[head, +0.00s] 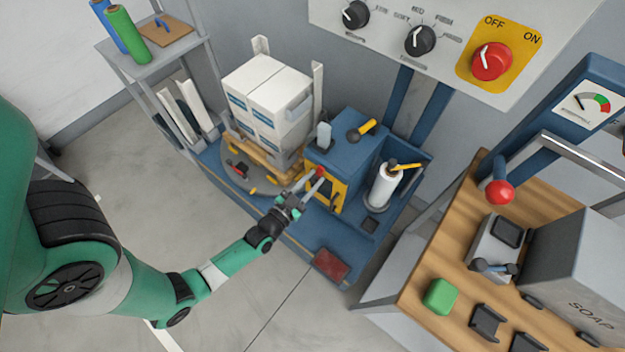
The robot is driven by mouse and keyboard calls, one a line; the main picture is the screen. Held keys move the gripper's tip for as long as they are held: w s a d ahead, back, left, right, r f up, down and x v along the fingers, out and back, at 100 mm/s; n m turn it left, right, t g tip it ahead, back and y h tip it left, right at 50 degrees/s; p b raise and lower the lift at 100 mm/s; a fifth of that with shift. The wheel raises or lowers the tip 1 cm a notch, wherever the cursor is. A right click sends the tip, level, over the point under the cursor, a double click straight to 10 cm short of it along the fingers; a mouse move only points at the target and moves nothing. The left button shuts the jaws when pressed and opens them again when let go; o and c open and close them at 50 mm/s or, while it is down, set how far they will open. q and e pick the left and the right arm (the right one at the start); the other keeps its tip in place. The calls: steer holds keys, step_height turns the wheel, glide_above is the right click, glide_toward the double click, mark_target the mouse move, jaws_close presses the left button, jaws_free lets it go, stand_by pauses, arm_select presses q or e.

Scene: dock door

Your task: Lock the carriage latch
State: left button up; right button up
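The carriage is a blue box (349,136) with a yellow-framed front, on a blue wrapping machine against the wall. A small red knob (320,171) shows at the left side of that yellow front; I cannot tell for sure that it is the latch. My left gripper (308,180) reaches in from the lower left, with its two fingers apart and their tips close to the red knob. I cannot tell whether a finger touches the knob. The fingers partly cover the carriage's front. My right gripper is not in view.
A pallet of white boxes (268,95) stands left of the carriage, and a white film roll (382,185) stands right of it. A dial panel (440,40) hangs above. A wooden bench (418,288) with a red-balled lever (499,192) is at right. Floor at front is clear.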

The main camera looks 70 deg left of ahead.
arm_select(q)
jaws_close()
steer(key=n, duration=0.1)
steer(key=d+n, duration=0.1)
steer(key=shift+w+n+p, duration=0.3)
steer(key=shift+p, duration=0.05)
steer(key=o, duration=0.5)
jaws_free()
steer(key=shift+o, duration=0.2)
steer(key=p+v, duration=0.3)
steer(key=v, duration=0.8)
steer(key=shift+s, duration=0.35)
steer(key=shift+d+f, duration=0.1)
